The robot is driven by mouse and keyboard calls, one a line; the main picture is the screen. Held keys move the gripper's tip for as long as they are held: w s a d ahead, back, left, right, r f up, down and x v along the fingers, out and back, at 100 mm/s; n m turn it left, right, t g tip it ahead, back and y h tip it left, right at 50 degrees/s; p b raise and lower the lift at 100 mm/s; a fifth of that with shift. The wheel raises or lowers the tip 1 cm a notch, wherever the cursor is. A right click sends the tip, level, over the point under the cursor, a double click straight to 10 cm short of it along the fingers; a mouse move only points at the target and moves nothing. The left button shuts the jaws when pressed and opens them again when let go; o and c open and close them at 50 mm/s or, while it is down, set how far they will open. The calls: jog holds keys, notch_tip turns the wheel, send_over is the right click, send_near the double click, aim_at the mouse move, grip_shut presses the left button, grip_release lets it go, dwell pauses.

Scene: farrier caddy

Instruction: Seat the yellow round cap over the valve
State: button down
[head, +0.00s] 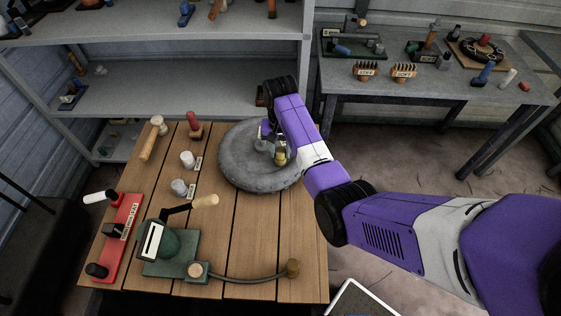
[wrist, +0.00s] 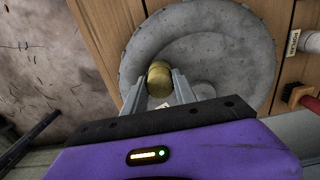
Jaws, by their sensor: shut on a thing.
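The yellow round cap (wrist: 159,77) is a dull yellow-brass rounded piece between my fingertips in the wrist view. In the head view the cap (head: 281,158) shows just beside my gripper (head: 267,141). My gripper (wrist: 160,88) is shut on it. I cannot tell whether the cap touches anything below. No valve can be made out; the cap, fingers and arm cover that spot.
The plank table holds a hammer (head: 147,146), a red-handled brush (head: 193,120), a white cylinder (head: 187,159) and a grey one (head: 178,187) left of the ring. A red tray (head: 130,225) and a green-based device (head: 190,243) with a hose stand in front. Shelves rise behind.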

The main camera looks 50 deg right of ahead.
aim_at(281, 150)
jog(key=shift+f, duration=0.15)
jog(key=c, duration=0.9)
grip_release()
jog(key=shift+r+b, duration=0.35)
jog(key=shift+r, duration=3.55)
